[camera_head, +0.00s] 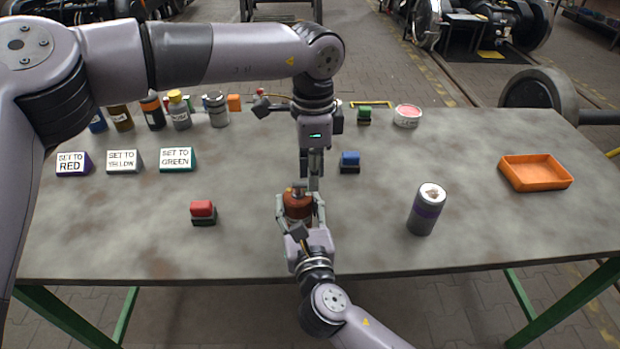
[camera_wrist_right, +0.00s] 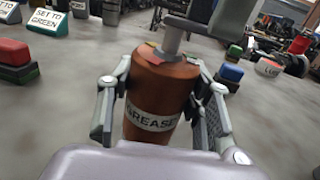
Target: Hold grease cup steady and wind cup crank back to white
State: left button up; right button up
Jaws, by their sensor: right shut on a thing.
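The grease cup (camera_head: 297,205) is a brown-orange cylinder standing upright near the table's front middle. In the right wrist view the grease cup (camera_wrist_right: 160,95) shows a GREASE label, coloured marks on its top rim and a grey crank (camera_wrist_right: 172,38) above its lid. My right gripper (camera_head: 300,212) is shut around the cup's body, one finger on each side. My left gripper (camera_head: 313,183) points down from above, its fingertips at the crank. Whether its fingers grip the crank is hidden. The white mark cannot be made out.
Sign blocks SET TO RED (camera_head: 73,164), SET TO YELLOW (camera_head: 124,161) and SET TO GREEN (camera_head: 177,159) stand left. Several bottles line the back left.

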pick_arm(q)
jog(key=o, duration=0.4)
jog(key=shift+c, duration=0.2)
notch_tip(320, 180, up, 12)
dwell(0.4)
pick_arm(e)
jog(key=o, duration=1.3)
jog(key=shift+o, duration=0.2)
